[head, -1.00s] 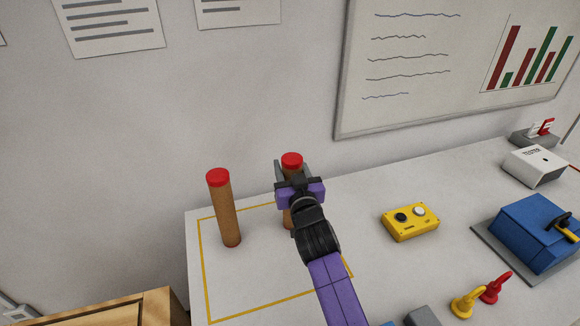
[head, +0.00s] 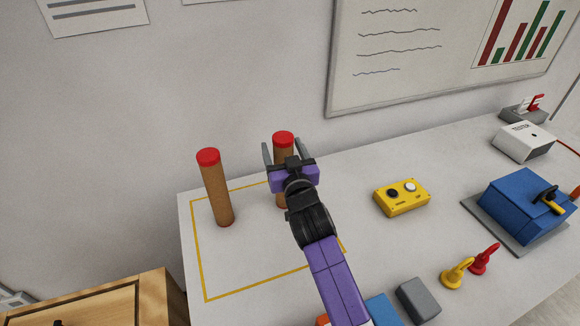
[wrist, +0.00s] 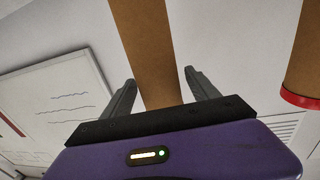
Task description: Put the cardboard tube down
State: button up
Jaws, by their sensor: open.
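Two brown cardboard tubes with red caps stand upright inside a yellow outline on the white table. One cardboard tube (head: 217,190) stands at the left, clear of my gripper; its red-capped end shows at the right of the wrist view (wrist: 302,60). The other cardboard tube (head: 283,155) stands behind my gripper (head: 284,150), its lower part partly hidden by it. In the wrist view this tube (wrist: 148,50) runs between my two open fingers (wrist: 160,88), with a gap on each side. My gripper is open and holds nothing.
The yellow outline (head: 197,245) marks the table's left end. To the right are a yellow button box (head: 402,198), a blue box (head: 525,208), and red and yellow hooked pieces (head: 484,259). Grey and blue blocks (head: 418,300) lie near the front. The wall is close behind.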

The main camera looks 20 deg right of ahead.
jog(key=s+a+b, duration=0.1)
jog(key=s+b, duration=0.1)
jog(key=s, duration=0.8)
jog(key=shift+s, duration=0.15)
